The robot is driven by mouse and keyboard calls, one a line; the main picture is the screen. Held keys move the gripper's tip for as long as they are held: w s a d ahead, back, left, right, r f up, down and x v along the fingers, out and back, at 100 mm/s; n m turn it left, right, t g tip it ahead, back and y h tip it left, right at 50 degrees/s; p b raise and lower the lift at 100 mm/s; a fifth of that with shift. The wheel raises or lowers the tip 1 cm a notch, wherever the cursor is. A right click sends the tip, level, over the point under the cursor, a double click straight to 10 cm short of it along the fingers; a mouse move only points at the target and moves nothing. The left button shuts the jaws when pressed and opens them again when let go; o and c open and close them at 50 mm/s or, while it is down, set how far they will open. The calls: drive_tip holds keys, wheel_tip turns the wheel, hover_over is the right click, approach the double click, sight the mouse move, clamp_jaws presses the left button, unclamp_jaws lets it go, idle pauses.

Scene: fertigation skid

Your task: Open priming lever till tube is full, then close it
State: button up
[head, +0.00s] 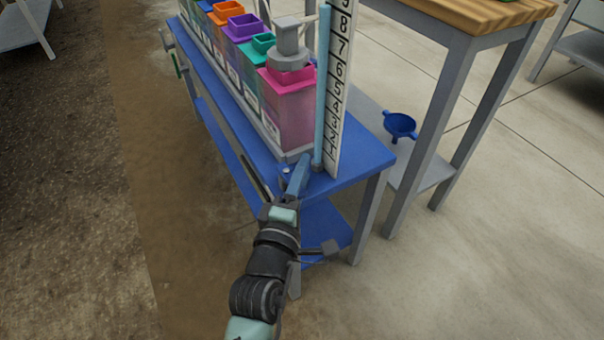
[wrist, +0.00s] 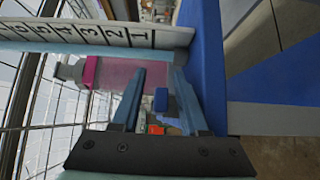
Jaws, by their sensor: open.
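The clear tube (head: 322,85) stands upright against a white numbered scale (head: 343,95) at the near end of the blue bench. In the wrist view the scale (wrist: 95,35) lies sideways above the fingers. My gripper (head: 298,168) is at the bench's near end, just below the tube's foot. In the wrist view its fingers (wrist: 158,80) are apart. A small blue block (wrist: 161,100), possibly the priming lever, shows between them; I cannot tell whether they touch it. The lever is not clearly visible in the head view.
A pink tank (head: 290,110) with a grey pump top heads a row of coloured tanks on the blue bench (head: 355,165). A wooden-topped table (head: 480,15) stands to the right, a blue funnel (head: 400,125) on its lower shelf.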

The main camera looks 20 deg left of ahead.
drive_tip(key=shift+c, duration=0.3)
clamp_jaws()
